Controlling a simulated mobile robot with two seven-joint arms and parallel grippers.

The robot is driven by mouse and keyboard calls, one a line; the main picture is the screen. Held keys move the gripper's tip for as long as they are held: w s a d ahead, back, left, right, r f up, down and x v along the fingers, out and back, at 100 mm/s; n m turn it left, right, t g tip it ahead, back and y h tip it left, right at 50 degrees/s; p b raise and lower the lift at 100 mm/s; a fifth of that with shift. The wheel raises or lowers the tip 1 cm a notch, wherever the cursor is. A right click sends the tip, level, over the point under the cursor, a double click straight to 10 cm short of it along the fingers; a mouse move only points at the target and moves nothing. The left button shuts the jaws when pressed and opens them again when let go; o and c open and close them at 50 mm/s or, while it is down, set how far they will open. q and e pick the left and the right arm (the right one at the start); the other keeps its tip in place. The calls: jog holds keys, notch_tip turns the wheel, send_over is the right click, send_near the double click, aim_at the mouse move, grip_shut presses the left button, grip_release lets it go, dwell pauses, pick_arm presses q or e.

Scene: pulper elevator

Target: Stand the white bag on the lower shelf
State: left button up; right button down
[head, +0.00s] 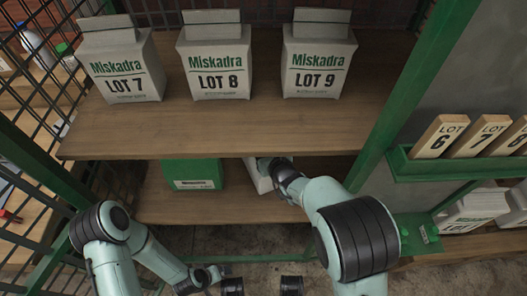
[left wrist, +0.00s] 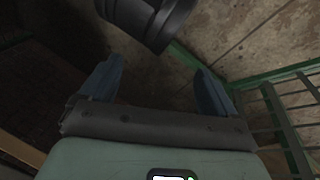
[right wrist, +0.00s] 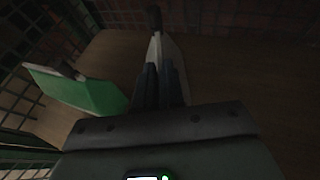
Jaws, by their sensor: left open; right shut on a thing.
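The white bag (head: 258,172) is at the lower shelf (head: 225,210), mostly hidden by the upper shelf and my right gripper. My right gripper (head: 280,178) is shut on it. In the right wrist view the bag (right wrist: 178,72) shows as a pale narrow shape between and beyond the closed fingers (right wrist: 160,70), above or on the brown shelf board; I cannot tell whether its base touches. My left gripper (head: 208,284) is low in front of the shelves, and its fingers (left wrist: 157,88) are apart with nothing between them.
A green bag or box (head: 192,174) stands on the lower shelf left of the white bag. White bags LOT 7 (head: 125,75), LOT 8 (head: 217,70) and LOT 9 (head: 318,68) stand on the upper shelf (head: 220,125). A green post (head: 410,90) and mesh (head: 30,110) flank the shelves.

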jog(key=shift+f, duration=0.85)
pick_arm(q)
jog(key=shift+w+a+f, duration=0.3)
jog(key=shift+w+f, duration=0.05)
jog(key=shift+w, duration=0.2)
pick_arm(e)
jog(key=shift+r, duration=0.1)
jog(key=c, duration=1.6)
grip_release()
jog(key=shift+f, duration=0.25)
jog(key=o, duration=0.4)
jog(key=shift+c, duration=0.2)
